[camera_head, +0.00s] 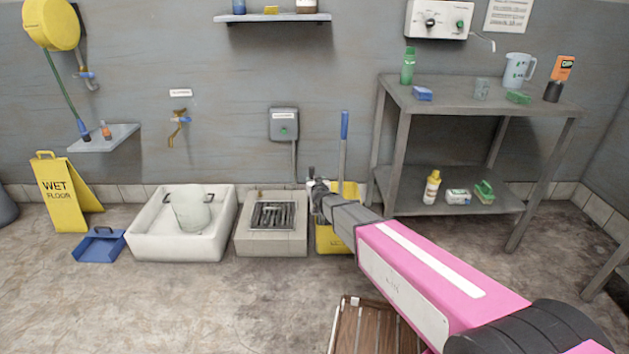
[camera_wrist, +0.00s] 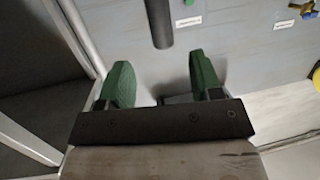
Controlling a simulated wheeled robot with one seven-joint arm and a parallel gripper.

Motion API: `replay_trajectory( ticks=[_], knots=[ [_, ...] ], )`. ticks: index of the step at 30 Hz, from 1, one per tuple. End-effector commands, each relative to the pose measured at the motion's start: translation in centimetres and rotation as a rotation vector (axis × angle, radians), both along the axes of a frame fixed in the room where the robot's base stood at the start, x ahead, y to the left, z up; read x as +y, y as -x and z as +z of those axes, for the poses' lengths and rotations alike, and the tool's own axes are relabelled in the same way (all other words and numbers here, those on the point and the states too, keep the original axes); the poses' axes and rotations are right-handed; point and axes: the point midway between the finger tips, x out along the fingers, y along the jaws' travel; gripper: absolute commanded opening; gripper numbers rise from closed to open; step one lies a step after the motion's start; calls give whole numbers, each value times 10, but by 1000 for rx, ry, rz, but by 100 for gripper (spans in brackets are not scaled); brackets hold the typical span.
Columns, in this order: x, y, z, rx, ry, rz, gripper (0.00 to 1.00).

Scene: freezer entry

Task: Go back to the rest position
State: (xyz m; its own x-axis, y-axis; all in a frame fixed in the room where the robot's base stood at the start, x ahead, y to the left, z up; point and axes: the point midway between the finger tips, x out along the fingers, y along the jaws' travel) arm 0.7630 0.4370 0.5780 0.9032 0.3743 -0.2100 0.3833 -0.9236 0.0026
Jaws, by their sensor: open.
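My pink arm reaches from the lower right toward the middle in the head view. My gripper (camera_head: 316,184) is at its far end, in front of the yellow bucket and near the drain block. In the wrist view, the green fingers of my gripper (camera_wrist: 160,85) stand apart with nothing held between them. A dark round bar (camera_wrist: 159,22) shows beyond the fingertips, apart from them. The exact gap between my gripper and the wall is hard to tell.
A grey metal table (camera_head: 470,95) with bottles and a jug stands at right. A white basin (camera_head: 150,243), a drain block (camera_head: 272,245) and a yellow bucket (camera_head: 332,238) line the wall. A wooden slatted piece (camera_head: 372,330) lies in front. Floor is clear at lower left.

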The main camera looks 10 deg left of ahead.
Motion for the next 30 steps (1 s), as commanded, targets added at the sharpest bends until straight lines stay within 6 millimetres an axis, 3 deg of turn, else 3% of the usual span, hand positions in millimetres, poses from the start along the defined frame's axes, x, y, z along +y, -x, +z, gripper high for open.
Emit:
replay_trajectory(
  ticks=[8,13,20,26,30],
  knots=[
    [-3,0,0,6,1,1,59],
    [-39,9,-1,91,22,20,59],
    [-144,50,-12,377,91,38,59],
    [-251,113,-19,693,160,-20,59],
    [-323,169,-20,918,202,-104,59]
  ],
)
